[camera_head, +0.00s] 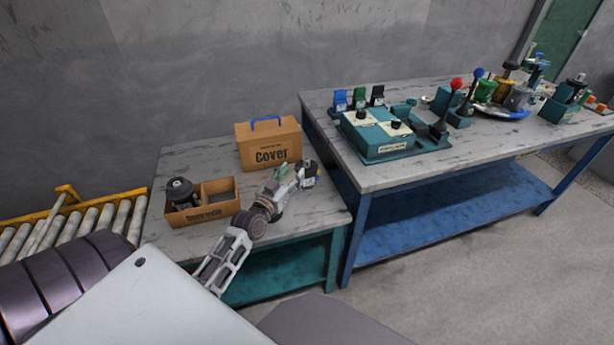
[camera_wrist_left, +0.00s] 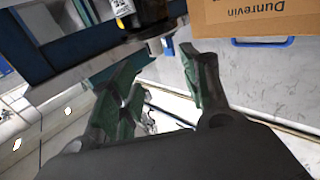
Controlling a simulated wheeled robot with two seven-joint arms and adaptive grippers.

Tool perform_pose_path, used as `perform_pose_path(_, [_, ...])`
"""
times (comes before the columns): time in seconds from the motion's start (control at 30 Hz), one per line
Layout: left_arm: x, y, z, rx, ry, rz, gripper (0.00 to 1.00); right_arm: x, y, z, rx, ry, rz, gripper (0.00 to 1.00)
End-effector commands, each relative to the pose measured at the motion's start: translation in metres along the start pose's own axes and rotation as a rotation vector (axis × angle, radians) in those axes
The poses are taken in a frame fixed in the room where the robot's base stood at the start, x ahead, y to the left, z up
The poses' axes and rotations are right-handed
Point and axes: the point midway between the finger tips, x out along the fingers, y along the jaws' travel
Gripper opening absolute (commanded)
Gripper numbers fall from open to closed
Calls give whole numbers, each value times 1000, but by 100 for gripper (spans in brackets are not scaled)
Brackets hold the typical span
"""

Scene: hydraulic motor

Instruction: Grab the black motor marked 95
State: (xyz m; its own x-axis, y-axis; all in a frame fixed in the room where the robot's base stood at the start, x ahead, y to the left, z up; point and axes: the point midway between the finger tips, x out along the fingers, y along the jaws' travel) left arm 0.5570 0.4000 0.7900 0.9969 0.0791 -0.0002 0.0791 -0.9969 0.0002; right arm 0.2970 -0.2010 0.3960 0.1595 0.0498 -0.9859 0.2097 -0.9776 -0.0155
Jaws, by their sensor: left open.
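A dark motor (camera_head: 309,173) with a yellow patch stands near the right edge of the small table, right of the cover box. In the left wrist view the dark motor (camera_wrist_left: 150,12) shows its yellow label and a grey flange at the top edge; no number is legible. My left gripper (camera_head: 288,180) is open just left of the motor. Its green fingers (camera_wrist_left: 160,62) are apart, with the motor beyond the tips and nothing visibly held. Another dark motor (camera_head: 180,190) sits in the left compartment of a cardboard box (camera_head: 203,219). My right gripper is not in view.
A larger blue-legged table (camera_head: 380,180) with a teal fixture (camera_head: 380,137) is close on the right. A roller conveyor (camera_head: 85,220) is at left.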

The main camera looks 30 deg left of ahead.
Motion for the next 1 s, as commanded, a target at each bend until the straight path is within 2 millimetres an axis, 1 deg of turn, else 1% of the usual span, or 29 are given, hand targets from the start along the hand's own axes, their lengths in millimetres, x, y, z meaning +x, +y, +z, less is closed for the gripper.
perform_pose_path(0.3, [24,0,0,0,1,0,47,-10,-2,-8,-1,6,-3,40])
perform_pose_path(0.6, [43,0,0,0,1,0,47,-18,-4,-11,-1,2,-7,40])
perform_pose_path(0.77, [48,1,0,0,1,0,47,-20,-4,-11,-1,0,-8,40])
perform_pose_path(1.0, [48,1,0,0,0,0,47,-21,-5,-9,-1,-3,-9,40])
